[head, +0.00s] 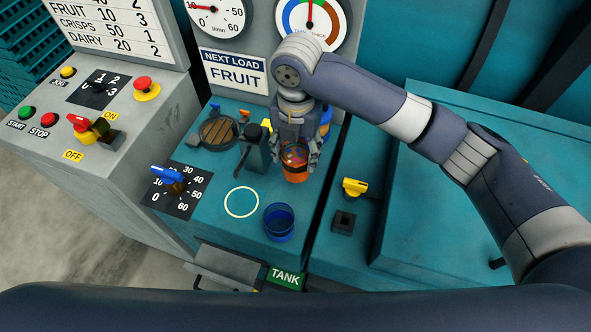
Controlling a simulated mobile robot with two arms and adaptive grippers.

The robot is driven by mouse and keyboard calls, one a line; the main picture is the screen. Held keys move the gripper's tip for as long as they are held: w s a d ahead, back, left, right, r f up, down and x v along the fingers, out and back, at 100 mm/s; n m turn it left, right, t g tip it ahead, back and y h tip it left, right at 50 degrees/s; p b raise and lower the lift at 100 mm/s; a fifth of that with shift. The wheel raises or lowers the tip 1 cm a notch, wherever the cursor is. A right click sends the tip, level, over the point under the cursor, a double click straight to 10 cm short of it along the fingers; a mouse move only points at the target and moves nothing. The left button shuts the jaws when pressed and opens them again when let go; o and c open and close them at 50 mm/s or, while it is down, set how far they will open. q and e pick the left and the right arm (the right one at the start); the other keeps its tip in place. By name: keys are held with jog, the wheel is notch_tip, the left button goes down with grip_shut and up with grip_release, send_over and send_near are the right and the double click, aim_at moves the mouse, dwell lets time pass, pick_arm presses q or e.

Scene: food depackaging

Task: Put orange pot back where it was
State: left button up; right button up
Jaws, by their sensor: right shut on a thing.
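The orange pot (296,175) is in the head view, at the middle of the teal machine top. Its open top shows dark, mixed-colour contents. My right gripper (297,153) comes down over the pot from above and is shut on it. The gripper fingers hide part of the pot's rim and sides. I cannot tell whether the pot's base touches the surface. A white ring mark (241,202) lies empty on the surface, to the left and nearer. My left gripper is not in view.
A blue cup (279,222) stands right of the ring. A black lever block (251,152) is close left of my gripper, with a round grate (217,133) beyond. A blue-handled dial (176,187) is at left. A yellow handle (354,187) is at right. Another blue object (326,119) sits behind my gripper.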

aim_at(296, 173)
notch_tip(296, 173, down, 8)
jog(key=shift+r+p, duration=0.15)
jog(key=shift+p, duration=0.6)
jog(key=shift+f, duration=0.2)
jog(key=shift+f, duration=0.1)
jog(key=o, duration=1.1)
jog(key=shift+o, duration=0.2)
notch_tip(296, 173, up, 12)
jog(key=b, duration=0.3)
jog(key=shift+s, duration=0.15)
